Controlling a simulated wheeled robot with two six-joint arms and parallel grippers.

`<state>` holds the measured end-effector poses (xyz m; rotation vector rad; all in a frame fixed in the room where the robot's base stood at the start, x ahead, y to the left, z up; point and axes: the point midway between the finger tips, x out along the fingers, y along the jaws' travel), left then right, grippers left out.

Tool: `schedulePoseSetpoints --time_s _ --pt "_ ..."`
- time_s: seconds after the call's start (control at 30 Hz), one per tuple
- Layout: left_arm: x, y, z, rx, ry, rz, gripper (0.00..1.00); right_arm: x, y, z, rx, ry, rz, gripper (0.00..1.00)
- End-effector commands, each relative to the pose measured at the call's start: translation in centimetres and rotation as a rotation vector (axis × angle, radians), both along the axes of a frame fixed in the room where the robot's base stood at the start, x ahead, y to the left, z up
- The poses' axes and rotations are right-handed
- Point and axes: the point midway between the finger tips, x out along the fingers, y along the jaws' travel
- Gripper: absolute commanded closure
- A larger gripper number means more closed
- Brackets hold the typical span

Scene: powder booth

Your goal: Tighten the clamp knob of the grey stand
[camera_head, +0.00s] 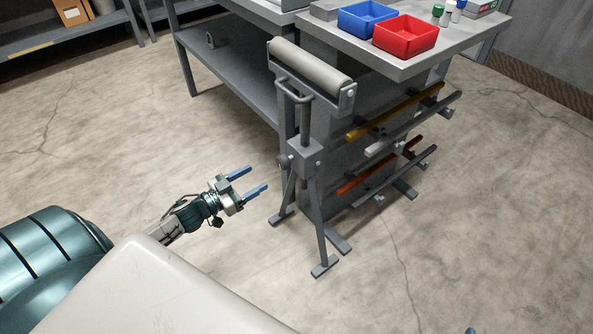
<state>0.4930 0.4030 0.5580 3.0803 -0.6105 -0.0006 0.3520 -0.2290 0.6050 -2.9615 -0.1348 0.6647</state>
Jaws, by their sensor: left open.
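The grey stand (322,225) stands upright on splayed legs, with a grey roller (310,64) across its top. Its dark round clamp knob (283,160) sticks out on the left side of the collar at mid-height. My left gripper (258,177) is open and empty, with its two blue fingers pointing right toward the stand. It is left of the knob and apart from it. A small blue tip at the bottom edge (470,331) looks like part of my right gripper; the rest is out of frame.
Behind the stand is a grey workbench (410,70) with a blue bin (366,18), a red bin (405,36) and small bottles. A rack with several bars (395,112) is right of the stand. The floor (110,140) around my left gripper is clear.

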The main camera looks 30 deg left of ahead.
Motion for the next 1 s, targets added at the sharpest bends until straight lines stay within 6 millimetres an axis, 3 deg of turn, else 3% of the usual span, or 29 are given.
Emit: schedulePoseSetpoints --time_s 0.33,0.73,1.0 --pt "3.1 -1.3 0.1 -0.001 -0.005 -0.001 0.36 1.2 -0.2 1.8 -0.007 -0.095 -0.008 0.55" --pt "8.5 -3.5 0.1 -0.001 -0.003 0.001 0.36 -0.1 0.0 0.2 0.001 0.003 0.001 0.55" --pt "9.9 -4.1 0.0 0.001 0.000 -0.001 0.36 -0.5 0.1 -0.3 0.002 0.031 0.004 0.55"
